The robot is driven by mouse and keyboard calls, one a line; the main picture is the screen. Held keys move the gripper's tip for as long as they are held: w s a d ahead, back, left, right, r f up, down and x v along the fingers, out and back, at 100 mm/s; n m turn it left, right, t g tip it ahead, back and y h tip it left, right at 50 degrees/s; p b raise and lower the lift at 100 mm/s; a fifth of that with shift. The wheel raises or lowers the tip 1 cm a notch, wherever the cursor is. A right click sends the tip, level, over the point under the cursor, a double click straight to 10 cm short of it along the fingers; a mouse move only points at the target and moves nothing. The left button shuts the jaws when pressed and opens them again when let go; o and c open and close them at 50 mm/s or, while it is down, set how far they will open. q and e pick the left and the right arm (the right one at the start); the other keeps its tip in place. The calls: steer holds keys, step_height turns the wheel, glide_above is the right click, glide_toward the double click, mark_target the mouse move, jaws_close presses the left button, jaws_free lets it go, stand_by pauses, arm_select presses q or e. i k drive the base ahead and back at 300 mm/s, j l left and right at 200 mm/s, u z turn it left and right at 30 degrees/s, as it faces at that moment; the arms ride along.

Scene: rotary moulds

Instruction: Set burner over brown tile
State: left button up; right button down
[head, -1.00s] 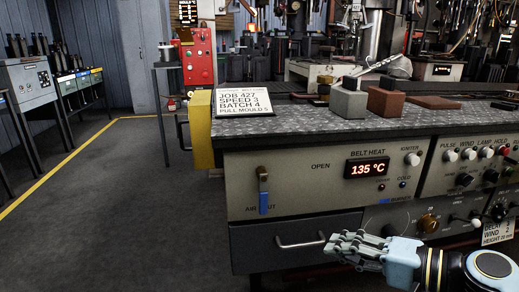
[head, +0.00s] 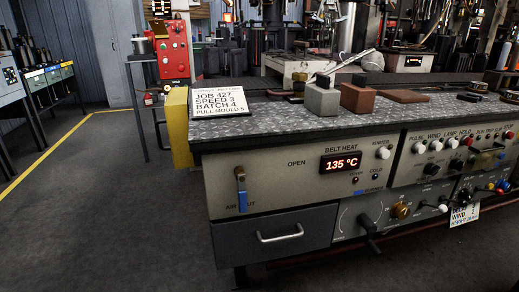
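A flat brown tile (head: 403,96) lies on the speckled bench top, right of a taller brown block (head: 357,98) and a grey block (head: 322,99). On the front panel below, a black lever (head: 369,224) sits on a pale plate with a curved scale. A small blue label that seems to read "BURNER" (head: 371,190) is above it. I cannot make out the scale marks or what the lever points at. No burner can be clearly told over the tile. Neither of my grippers is in view.
A job card (head: 219,95) stands at the bench's left end. The belt heat display (head: 340,162) reads 135 °C. An air lever (head: 241,190), a drawer (head: 275,237) and several knobs fill the front. Floor at the left is clear.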

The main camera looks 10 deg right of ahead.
mark_target(372, 61)
steer(key=l+u, duration=0.3)
steer(key=l, duration=0.15)
steer(key=k+l+u, duration=0.1)
steer(key=l+u, duration=0.15)
steer(key=l, duration=0.15)
steer(key=k+l+u, duration=0.15)
steer(key=l+u, duration=0.15)
steer(key=k+l+u, duration=0.25)
steer(key=l, duration=0.25)
steer(key=i, duration=0.1)
